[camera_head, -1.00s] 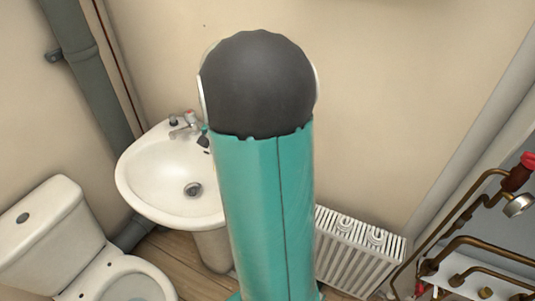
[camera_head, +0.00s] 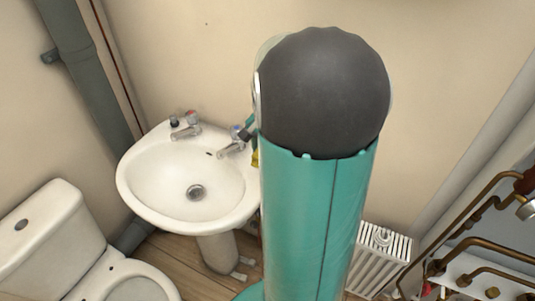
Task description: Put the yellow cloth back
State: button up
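A small yellow patch (camera_head: 255,158), which looks like part of the yellow cloth, shows at the left edge of my teal arm, by the sink's right tap. The rest of it is hidden behind the arm. A small dark piece of my gripper (camera_head: 246,133) shows just above the yellow patch, close to the right tap. Most of the gripper is hidden behind my arm, so I cannot tell whether it is open, shut or touching the cloth.
A white sink (camera_head: 150,200) with a left tap (camera_head: 186,130) and a right tap (camera_head: 232,147) stands against the wall. A toilet (camera_head: 50,240) is at lower left. A radiator (camera_head: 380,262) is behind my arm. Copper pipes (camera_head: 480,245) run at the right.

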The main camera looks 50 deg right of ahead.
jog(key=w+d+f, duration=0.2)
jog(key=w+f, duration=0.1)
jog(key=w+d+f, duration=0.6)
jog(key=w, duration=0.1)
jog(key=shift+d, duration=0.15)
jog(key=shift+w+d+f, duration=0.1)
jog(key=shift+f, duration=0.85)
jog(key=shift+w+d+f, duration=0.1)
jog(key=shift+f, duration=0.85)
jog(key=shift+f, duration=0.1)
jog(key=o, duration=0.8)
jog(key=shift+o, duration=0.4)
